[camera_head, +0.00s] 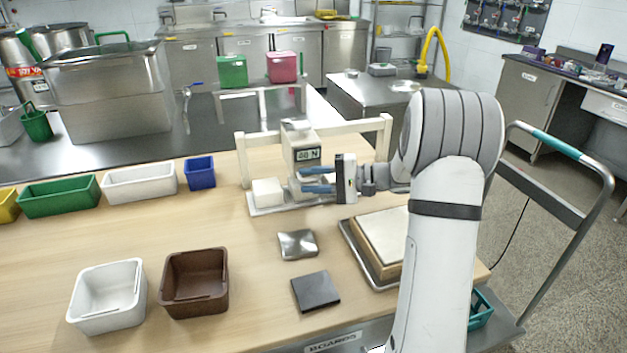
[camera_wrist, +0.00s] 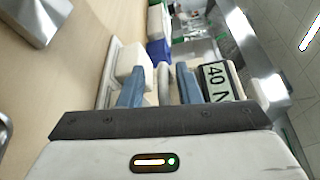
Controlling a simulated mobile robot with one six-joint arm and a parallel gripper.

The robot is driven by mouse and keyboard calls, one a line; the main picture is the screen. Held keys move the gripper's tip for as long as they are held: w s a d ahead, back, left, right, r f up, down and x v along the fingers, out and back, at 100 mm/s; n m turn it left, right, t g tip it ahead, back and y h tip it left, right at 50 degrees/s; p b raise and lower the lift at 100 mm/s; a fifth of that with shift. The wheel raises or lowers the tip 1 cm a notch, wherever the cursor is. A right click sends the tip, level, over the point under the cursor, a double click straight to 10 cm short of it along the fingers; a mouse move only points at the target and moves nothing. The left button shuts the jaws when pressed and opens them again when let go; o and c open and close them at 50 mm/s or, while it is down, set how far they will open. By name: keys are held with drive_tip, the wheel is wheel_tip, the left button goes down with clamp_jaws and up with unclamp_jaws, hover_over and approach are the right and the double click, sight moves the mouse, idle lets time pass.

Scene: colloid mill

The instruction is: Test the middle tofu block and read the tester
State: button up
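The tester (camera_head: 301,143) is a grey box on a white frame, above a small tray (camera_head: 262,210). Its display appears to read "40 N" in the wrist view (camera_wrist: 217,82); the head view digits are small. A white tofu block (camera_head: 267,191) sits at the tray's left. Another pale block (camera_head: 295,188), apparently the middle one, shows partly beside my fingers; the tray's right part is hidden by my gripper. My gripper (camera_head: 318,181) is below the display, its blue fingers one above the other. In the wrist view the fingers (camera_wrist: 160,88) are apart, with a pale rounded part between them and gaps beside it.
A steel dish (camera_head: 298,244) and dark square plate (camera_head: 316,291) lie in front of the tester. Boards (camera_head: 381,240) on a tray are at right. White (camera_head: 107,296) and brown (camera_head: 194,283) bins stand front left; coloured bins line the back left. Bare tabletop lies between.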

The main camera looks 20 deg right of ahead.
drive_tip(key=shift+d, duration=0.1)
drive_tip(key=v, duration=0.7)
drive_tip(key=shift+d, duration=0.35)
drive_tip(key=shift+s+a+r+p, duration=0.1)
drive_tip(key=shift+s+p, duration=0.05)
drive_tip(key=shift+p, duration=0.15)
drive_tip(key=s+a+r+n+g+h+p, duration=0.1)
drive_tip(key=s+a+r+g+h+p, duration=0.25)
drive_tip(key=s+a, duration=0.3)
drive_tip(key=s+a+r+n+g+h+p, duration=0.25)
drive_tip(key=s+a+h+p, duration=0.2)
drive_tip(key=s, duration=0.25)
drive_tip(key=s+r+n+t+h+p, duration=0.1)
drive_tip(key=s+r+h+p, duration=0.1)
drive_tip(key=s, duration=0.4)
drive_tip(key=s+d+r+n+t+h+p, duration=0.1)
drive_tip(key=s+r+n+h+p, duration=0.1)
drive_tip(key=s+r+h+p, duration=0.1)
drive_tip(key=s+h+p, duration=0.1)
drive_tip(key=s+h, duration=0.1)
drive_tip(key=s, duration=0.1)
drive_tip(key=shift+s+d+r+t+h, duration=0.2)
drive_tip(key=shift+d+t+h, duration=0.05)
drive_tip(key=shift+t+h, duration=0.15)
